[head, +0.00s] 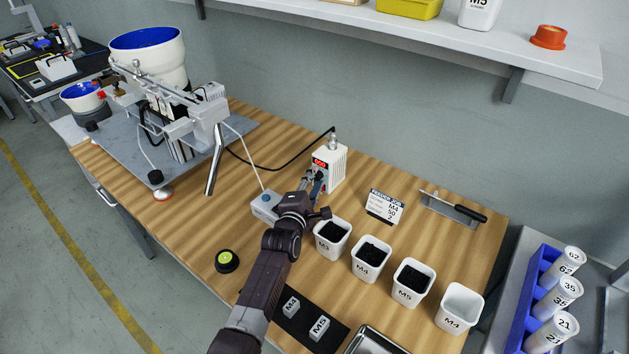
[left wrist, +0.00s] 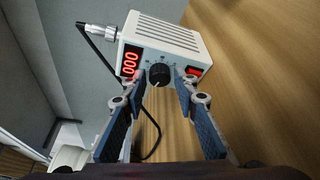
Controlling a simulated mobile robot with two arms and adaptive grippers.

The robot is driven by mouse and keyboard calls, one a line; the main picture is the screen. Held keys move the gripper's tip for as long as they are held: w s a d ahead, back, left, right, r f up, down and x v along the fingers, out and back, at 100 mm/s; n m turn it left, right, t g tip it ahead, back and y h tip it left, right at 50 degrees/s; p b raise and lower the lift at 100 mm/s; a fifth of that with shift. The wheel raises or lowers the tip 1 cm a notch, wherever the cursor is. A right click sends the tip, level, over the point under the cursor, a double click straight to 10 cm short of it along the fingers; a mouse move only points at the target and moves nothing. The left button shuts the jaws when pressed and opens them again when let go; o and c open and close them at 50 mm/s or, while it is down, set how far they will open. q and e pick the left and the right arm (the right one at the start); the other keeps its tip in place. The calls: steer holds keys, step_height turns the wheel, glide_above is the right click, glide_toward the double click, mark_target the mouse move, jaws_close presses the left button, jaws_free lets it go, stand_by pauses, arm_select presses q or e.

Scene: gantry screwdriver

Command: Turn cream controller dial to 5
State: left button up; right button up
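The cream controller (head: 329,166) stands on the wooden table, with a vented top and a lit red display on its front. In the left wrist view, the controller (left wrist: 160,45) shows a display with red digits that look like zeros, a black dial (left wrist: 159,75) with a pale pointer mark, and a red switch (left wrist: 193,72). My left gripper (head: 318,181) is at the controller's front. In the left wrist view, its fingers (left wrist: 161,88) are apart on either side of the dial, with nothing between them but the dial ahead. The right gripper is not in view.
White bins (head: 332,238) with dark contents stand to the right, near a small sign (head: 384,206). A feeder machine (head: 180,110) stands at the back left. A black cable runs behind the controller.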

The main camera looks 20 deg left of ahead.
arm_select(q)
steer(key=shift+s, duration=0.1)
steer(key=s, duration=0.4)
steer(key=s+r, duration=0.1)
steer(key=s, duration=0.6)
steer(key=shift+s+a+r, duration=0.15)
steer(key=shift+s+r, duration=0.2)
